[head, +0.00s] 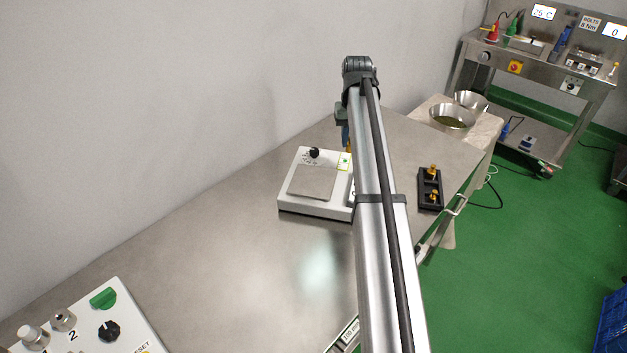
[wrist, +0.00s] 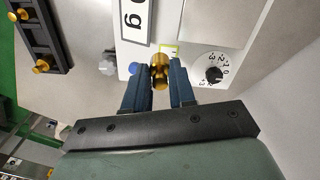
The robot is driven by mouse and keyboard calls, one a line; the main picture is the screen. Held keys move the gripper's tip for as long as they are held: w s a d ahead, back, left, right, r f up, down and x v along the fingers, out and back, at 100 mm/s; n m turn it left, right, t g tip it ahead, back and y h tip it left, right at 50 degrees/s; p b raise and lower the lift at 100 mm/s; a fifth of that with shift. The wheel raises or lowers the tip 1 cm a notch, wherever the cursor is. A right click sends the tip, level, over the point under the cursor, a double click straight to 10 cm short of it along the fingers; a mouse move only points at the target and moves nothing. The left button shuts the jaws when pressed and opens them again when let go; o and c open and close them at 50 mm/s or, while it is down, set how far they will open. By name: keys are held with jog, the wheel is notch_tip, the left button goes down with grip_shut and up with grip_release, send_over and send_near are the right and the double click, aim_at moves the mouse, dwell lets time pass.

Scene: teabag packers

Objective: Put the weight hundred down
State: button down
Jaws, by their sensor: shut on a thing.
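My gripper (wrist: 160,72) is shut on a small brass weight (wrist: 160,62) in the wrist view, with one blue finger on each side of it. The weight is over or beside the white scale (wrist: 133,55); I cannot tell whether it touches anything. In the head view the scale (head: 289,207) stands on the table with a bare square pan (head: 313,181). My arm hides most of my gripper there, and only part of a blue finger (head: 346,137) shows at the scale's far right. I cannot read the weight's value.
A black weight holder (head: 430,202) with brass weights stands right of the scale, near the table's right edge. Metal bowls (head: 452,116) stand beyond the table. A white control panel (head: 119,312) is at the front left. The steel table (head: 220,250) between is clear.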

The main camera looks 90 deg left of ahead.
jog(key=s+d+r, duration=0.1)
jog(key=s, duration=0.5)
jog(key=s+d+r, duration=0.2)
jog(key=s, duration=0.3)
jog(key=m, duration=0.3)
send_over(313, 180)
jog(key=shift+f, duration=5.2)
jog(key=c, duration=0.9)
grip_release()
jog(key=shift+f, duration=0.15)
jog(key=shift+c, duration=0.2)
notch_tip(313, 180, up, 12)
